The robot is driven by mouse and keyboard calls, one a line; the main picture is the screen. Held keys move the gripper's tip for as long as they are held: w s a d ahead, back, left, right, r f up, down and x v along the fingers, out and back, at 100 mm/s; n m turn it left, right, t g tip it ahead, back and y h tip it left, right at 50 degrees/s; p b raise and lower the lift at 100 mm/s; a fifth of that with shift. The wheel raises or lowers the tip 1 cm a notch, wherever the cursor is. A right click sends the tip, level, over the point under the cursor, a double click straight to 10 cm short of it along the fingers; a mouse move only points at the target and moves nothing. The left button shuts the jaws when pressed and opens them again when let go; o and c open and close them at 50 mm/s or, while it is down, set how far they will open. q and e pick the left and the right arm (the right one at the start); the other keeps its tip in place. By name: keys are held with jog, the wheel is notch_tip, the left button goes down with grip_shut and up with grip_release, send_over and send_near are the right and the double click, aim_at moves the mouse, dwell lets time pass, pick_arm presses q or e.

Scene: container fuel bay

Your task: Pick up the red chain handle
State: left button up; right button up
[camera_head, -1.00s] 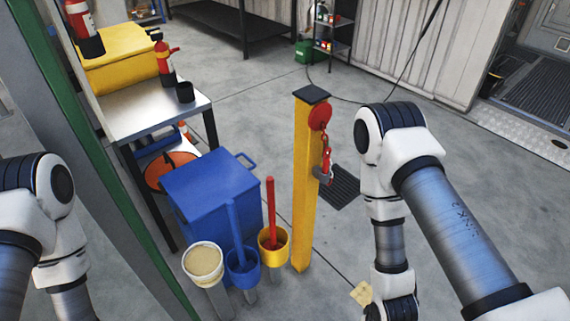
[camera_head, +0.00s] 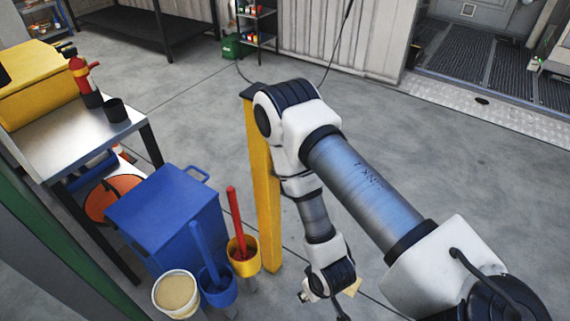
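The yellow post (camera_head: 262,190) stands on the floor in the middle of the head view. The red chain handle that hangs on its right side is hidden now behind my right arm. My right arm covers the post's upper right side, with its elbow in front of the post top and its wrist low at the bottom centre. No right gripper fingers can be made out. My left arm and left gripper are out of the picture.
A blue bin (camera_head: 165,215) stands left of the post. In front are a cream-filled bucket (camera_head: 176,294), a blue bucket (camera_head: 217,288) and a yellow bucket (camera_head: 243,257) with a red stick. A metal table (camera_head: 75,135) is at the left.

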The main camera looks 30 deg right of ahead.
jog(key=w+d+r+m+t+h+b, duration=0.1)
jog(key=w+d+r+t+b, duration=0.3)
jog(key=w, duration=0.7)
jog(key=w+d+r+m+t+h+b, duration=0.1)
jog(key=w+d+r+t+h+b, duration=0.2)
jog(key=w+b, duration=0.4)
jog(key=w+d+r+m+t+h+b, duration=0.2)
jog(key=w+d+r+t+b, duration=0.4)
jog(key=w, duration=0.8)
jog(key=shift+w+d+t+h, duration=0.15)
jog(key=shift+w+t+h, duration=0.15)
jog(key=shift+t+h, duration=0.1)
grip_shut()
